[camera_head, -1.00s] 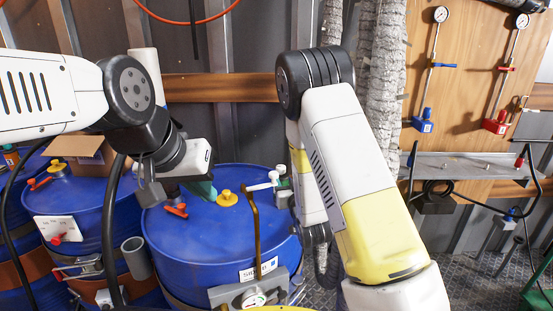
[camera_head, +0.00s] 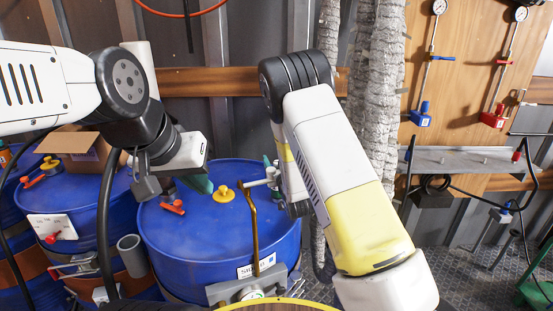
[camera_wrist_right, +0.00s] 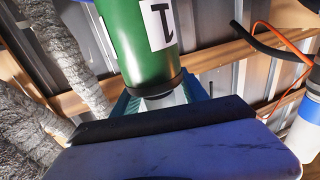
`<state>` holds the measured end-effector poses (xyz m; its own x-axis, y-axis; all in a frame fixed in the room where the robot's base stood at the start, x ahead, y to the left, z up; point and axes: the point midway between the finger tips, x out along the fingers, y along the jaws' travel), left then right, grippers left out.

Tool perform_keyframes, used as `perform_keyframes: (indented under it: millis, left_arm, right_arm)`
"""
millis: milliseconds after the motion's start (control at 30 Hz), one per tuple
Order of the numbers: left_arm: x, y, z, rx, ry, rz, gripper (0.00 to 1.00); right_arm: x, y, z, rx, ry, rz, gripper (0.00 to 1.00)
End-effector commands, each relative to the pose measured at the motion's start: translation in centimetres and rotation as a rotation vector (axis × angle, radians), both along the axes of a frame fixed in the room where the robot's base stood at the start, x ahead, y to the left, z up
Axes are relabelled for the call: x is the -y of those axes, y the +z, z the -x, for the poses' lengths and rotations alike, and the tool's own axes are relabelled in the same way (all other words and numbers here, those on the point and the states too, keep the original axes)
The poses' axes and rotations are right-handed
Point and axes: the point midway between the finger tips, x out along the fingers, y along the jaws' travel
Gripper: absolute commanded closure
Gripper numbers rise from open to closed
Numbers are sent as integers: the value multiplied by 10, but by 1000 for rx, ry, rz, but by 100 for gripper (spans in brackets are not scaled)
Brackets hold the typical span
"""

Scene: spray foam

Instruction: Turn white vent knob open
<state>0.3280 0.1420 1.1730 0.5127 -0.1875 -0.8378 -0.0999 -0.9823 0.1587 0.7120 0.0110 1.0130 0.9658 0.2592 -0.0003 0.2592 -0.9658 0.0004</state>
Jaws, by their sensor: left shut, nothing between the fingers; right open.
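A white fitting (camera_head: 260,182) with a short bar stands above the rear right of the middle blue drum's lid (camera_head: 225,225), beside a green part. I take it for the vent knob, though it is small. My right gripper is open; its teal fingers (camera_wrist_right: 160,100) in the right wrist view flank a whitish piece below a green cylinder (camera_wrist_right: 140,40) with a white label. I cannot tell whether they touch it. In the head view my right forearm hides much of that gripper. My left gripper (camera_head: 200,184) is shut and empty, above the lid's left part.
A yellow cap (camera_head: 223,194) and a red-orange valve (camera_head: 172,207) sit on the lid. A brown pipe (camera_head: 253,225) rises at the drum's front. Another blue drum with a cardboard box (camera_head: 75,148) stands left. Gauges and a shelf (camera_head: 465,160) are right.

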Motion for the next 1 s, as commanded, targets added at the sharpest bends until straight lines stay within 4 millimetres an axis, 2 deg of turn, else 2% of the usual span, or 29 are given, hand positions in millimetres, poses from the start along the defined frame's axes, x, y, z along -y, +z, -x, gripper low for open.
perform_keyframes:
  millis: [67,100,300,367,733,1000]
  left_arm:
    - [0,0,0,0,0,0,100]
    - [0,0,0,0,0,0,100]
    - [0,0,0,0,0,0,100]
    - [0,0,0,0,0,0,100]
    - [0,0,0,0,0,0,100]
    - [0,0,0,0,0,0,100]
  right_arm:
    - [0,0,0,0,0,0,48]
    - [0,0,0,0,0,0,52]
    - [0,0,0,0,0,0,92]
    - [0,0,0,0,0,0,100]
    - [0,0,0,1,48,-1,100]
    - [-3,1,1,3,222,-2,100]
